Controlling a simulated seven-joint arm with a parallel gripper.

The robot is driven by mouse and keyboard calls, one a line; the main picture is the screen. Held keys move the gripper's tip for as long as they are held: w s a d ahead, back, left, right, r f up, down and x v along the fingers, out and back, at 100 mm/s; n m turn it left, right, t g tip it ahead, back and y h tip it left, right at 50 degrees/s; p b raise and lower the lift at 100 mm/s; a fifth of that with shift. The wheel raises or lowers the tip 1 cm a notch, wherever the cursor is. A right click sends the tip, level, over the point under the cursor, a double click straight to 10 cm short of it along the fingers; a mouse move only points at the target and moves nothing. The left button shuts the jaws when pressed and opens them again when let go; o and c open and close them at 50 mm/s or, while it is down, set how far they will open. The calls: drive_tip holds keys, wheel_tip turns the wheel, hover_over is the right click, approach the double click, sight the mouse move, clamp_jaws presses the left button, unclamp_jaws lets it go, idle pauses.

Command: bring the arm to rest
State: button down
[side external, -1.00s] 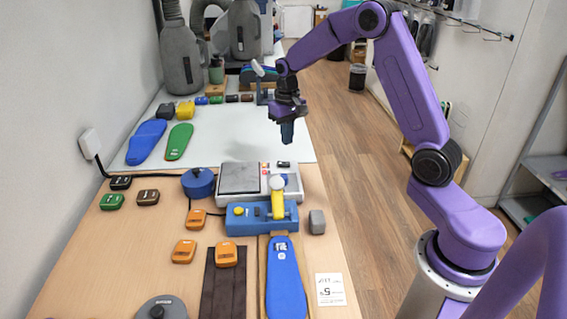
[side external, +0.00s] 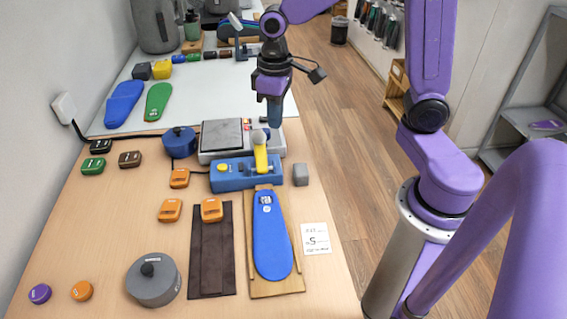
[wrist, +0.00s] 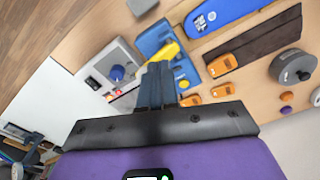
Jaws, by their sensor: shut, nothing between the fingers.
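My gripper (side external: 274,118) is shut with nothing in it. In the side external view it points down above the back right part of the bench, over the grey press unit (side external: 218,138). In the wrist view my gripper (wrist: 157,75) shows its fingers together, with the blue clamp block (wrist: 160,42) beyond them. The blue clamp block (side external: 228,178) with its yellow lever (side external: 260,155) stands on the bench in front of the press. A blue insole (side external: 271,240) lies on a wooden board (side external: 278,287) in front of the block.
A dark brown strip (side external: 212,255) and a grey round weight (side external: 153,280) lie left of the board. Orange blocks (side external: 170,210) and a small grey block (side external: 300,175) are nearby. Blue (side external: 124,103) and green (side external: 157,102) insoles lie on the white mat. The aisle floor (side external: 335,120) is clear.

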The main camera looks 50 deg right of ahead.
drive_tip(key=s+n, duration=0.8)
drive_tip(key=s, duration=1.2)
drive_tip(key=shift+s+a+r, duration=0.15)
drive_tip(key=shift+r, duration=0.05)
